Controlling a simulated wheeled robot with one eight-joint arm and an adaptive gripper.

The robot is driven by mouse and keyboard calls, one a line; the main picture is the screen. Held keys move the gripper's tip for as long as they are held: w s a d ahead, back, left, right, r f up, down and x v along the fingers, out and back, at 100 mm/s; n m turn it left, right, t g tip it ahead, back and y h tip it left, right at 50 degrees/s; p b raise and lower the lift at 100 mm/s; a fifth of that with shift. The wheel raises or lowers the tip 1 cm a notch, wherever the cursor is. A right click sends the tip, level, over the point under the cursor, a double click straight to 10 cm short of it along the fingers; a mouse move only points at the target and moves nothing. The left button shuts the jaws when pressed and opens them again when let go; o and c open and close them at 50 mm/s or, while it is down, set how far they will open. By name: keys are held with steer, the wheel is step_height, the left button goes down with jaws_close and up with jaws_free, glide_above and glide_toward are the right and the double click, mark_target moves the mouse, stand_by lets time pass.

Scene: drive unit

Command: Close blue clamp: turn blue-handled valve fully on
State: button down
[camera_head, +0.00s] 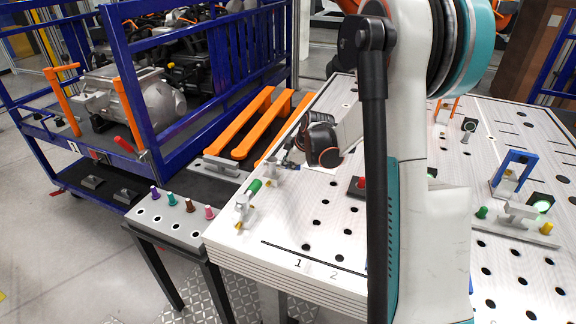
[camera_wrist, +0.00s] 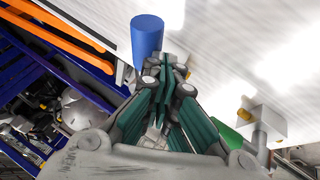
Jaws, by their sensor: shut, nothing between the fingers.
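The blue handle (camera_wrist: 147,38) is an upright-looking cylinder just beyond my fingertips in the wrist view. My gripper (camera_wrist: 172,68) is shut and empty, with its tips at the lower end of the handle; I cannot tell whether they touch. In the head view my gripper (camera_head: 289,158) is small, over the left edge of the white perforated table (camera_head: 330,215). The blue handle is not clear there, and the valve body is hidden behind my fingers in the wrist view.
A green-handled valve (camera_head: 255,186) stands nearer on the same table edge, and shows beside my fingers in the wrist view (camera_wrist: 228,132). A blue cart (camera_head: 150,110) with orange bars (camera_head: 250,125) stands close to the left. A blue frame (camera_head: 513,165) stands on the table's right.

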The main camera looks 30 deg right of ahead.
steer(key=n, duration=0.1)
steer(key=w+d+n+y+b, duration=0.1)
steer(key=d+n+y, duration=0.1)
steer(key=shift+w+d+f+n+g+b, duration=0.1)
steer(key=shift+w+d+n+g+b, duration=0.05)
steer(key=shift+w+n+g+b, duration=0.2)
steer(key=n, duration=0.1)
steer(key=w+d+n+y, duration=0.1)
steer(key=n, duration=0.1)
steer(key=shift+g+y, duration=0.3)
steer(key=shift+g, duration=0.05)
steer(key=shift+w+d+n+g+y+b, duration=0.15)
steer(key=shift+w+n+g+y+b, duration=0.1)
steer(key=shift+w+n, duration=0.5)
steer(key=shift+w+d+n+g+y+b, duration=0.25)
steer(key=shift+w+n, duration=0.3)
steer(key=shift+w, duration=0.3)
steer(key=shift+w+d+n+g+y+b, duration=0.1)
steer(key=shift+w+n+g+y+b, duration=0.15)
steer(key=shift+w+n, duration=0.5)
steer(key=shift+w, duration=0.15)
